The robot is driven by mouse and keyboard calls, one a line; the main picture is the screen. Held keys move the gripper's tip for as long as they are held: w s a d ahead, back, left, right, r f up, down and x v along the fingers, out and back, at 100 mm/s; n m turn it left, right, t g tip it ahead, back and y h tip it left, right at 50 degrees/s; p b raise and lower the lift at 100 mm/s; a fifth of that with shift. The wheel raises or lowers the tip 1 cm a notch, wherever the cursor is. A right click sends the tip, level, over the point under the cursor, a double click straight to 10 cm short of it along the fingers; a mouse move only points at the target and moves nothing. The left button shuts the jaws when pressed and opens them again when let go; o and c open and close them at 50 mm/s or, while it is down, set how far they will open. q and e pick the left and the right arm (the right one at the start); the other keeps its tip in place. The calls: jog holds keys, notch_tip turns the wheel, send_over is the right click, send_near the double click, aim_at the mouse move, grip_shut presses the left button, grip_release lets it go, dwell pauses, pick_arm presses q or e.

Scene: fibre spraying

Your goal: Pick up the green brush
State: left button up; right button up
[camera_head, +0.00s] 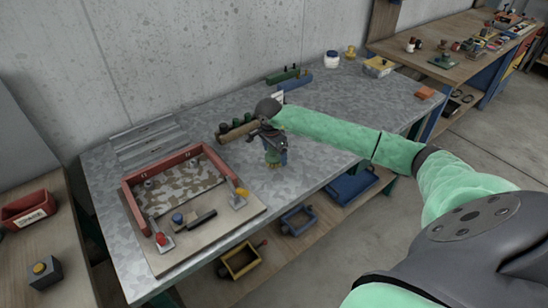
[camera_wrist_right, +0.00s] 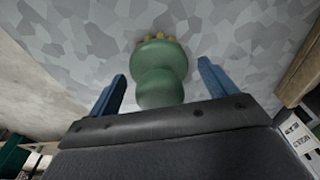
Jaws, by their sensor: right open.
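The green brush (camera_wrist_right: 160,72) shows in the right wrist view, with a rounded green handle and yellowish bristles at its far end over the grey table top. It stands between the two blue fingers of my right gripper (camera_wrist_right: 161,78), which are open with gaps on both sides. In the head view my right gripper (camera_head: 272,146) is low over the metal table, and the green brush (camera_head: 272,158) shows at its fingers, partly hidden. My left gripper is in neither view.
A red-framed tray (camera_head: 127,190) on a board stands left on the metal table (camera_head: 318,108), with small tools along its front. A brown rack (camera_head: 235,131) lies just behind my right gripper. Bottles and a yellow box (camera_head: 378,67) stand at the back right.

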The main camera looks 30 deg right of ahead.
jog(key=shift+a+r, duration=0.1)
jog(key=c, duration=1.1)
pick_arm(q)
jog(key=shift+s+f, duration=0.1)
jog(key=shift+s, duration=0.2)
